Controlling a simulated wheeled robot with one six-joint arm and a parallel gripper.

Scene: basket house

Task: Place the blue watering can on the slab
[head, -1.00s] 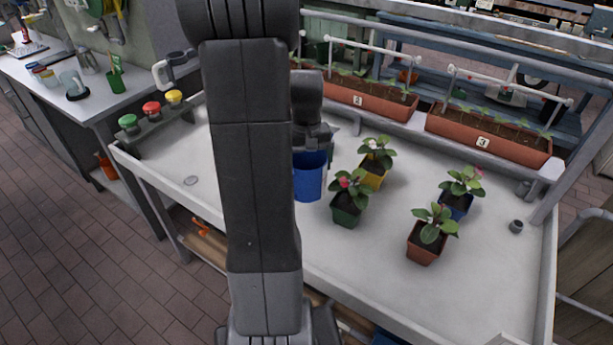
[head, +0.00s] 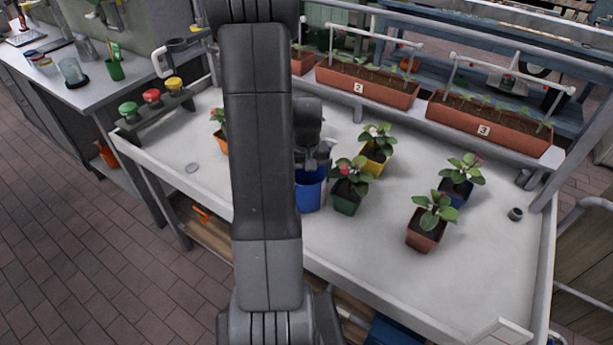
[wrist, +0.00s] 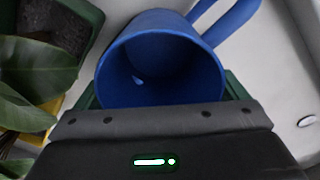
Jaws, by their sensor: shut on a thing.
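The blue watering can (head: 310,190) is at the middle of the pale, slab-like bench top (head: 340,255), just left of a green pot. My gripper (head: 314,165) is shut on it from above, and my arm covers part of the view to the left. In the wrist view, the can (wrist: 160,68) shows its round open mouth and a blue handle or spout at the top, with my gripper (wrist: 160,92) at the lower edge. I cannot tell whether its base touches the bench.
A green pot (head: 346,201) stands close beside the can, with a yellow pot (head: 375,166) behind. A blue pot (head: 455,192) and a terracotta pot (head: 424,240) stand right. Planter troughs (head: 367,87) line the back. The bench front is clear.

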